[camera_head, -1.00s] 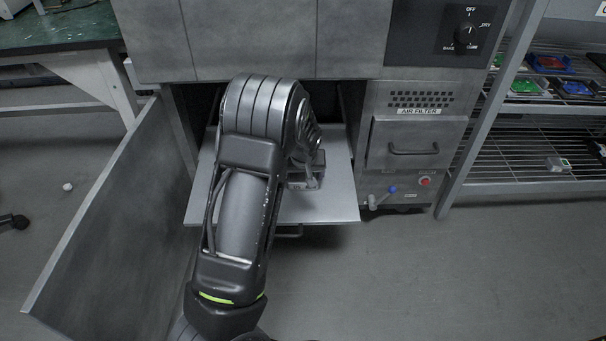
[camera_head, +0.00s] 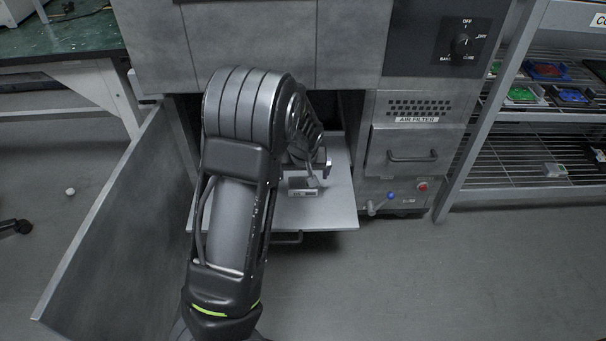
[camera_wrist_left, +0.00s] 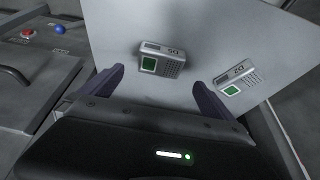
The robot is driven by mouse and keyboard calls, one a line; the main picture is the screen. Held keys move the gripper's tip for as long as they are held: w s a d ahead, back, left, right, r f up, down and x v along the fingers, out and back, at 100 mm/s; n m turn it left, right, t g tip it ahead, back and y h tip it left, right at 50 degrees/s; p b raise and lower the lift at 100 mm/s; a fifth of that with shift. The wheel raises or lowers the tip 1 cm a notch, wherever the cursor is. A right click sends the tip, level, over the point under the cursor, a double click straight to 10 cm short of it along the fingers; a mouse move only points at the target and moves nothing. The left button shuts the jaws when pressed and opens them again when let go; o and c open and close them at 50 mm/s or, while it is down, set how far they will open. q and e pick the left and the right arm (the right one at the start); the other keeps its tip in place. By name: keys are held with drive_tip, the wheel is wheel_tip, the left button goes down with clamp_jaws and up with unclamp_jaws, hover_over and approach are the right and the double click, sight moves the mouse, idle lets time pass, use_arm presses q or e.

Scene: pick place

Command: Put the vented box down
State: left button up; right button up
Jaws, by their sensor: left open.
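Two small grey vented boxes with green squares lie on the pulled-out metal tray (camera_head: 335,205). In the left wrist view one box (camera_wrist_left: 163,60) lies just beyond and between my fingertips, and the other box (camera_wrist_left: 238,80) lies right of the right finger. My left gripper (camera_wrist_left: 158,77) is open, its two purple fingers apart with nothing clamped between them. In the head view the left gripper (camera_head: 318,169) hangs over the tray, above a box (camera_head: 302,188); my arm hides the second box and the tray's left part. My right gripper is not in view.
The open cabinet door (camera_head: 110,225) stands left of the tray, with the dark opening behind. The air filter drawer (camera_head: 410,150) is to the right, above a blue-handled valve (camera_head: 380,202). A wire shelf (camera_head: 530,165) with parts stands farther right. The tray's front right is clear.

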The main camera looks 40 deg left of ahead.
use_arm(q)
drive_tip(key=p+v, duration=0.1)
drive_tip(key=v, duration=0.4)
drive_tip(key=shift+r, duration=0.1)
idle(0.4)
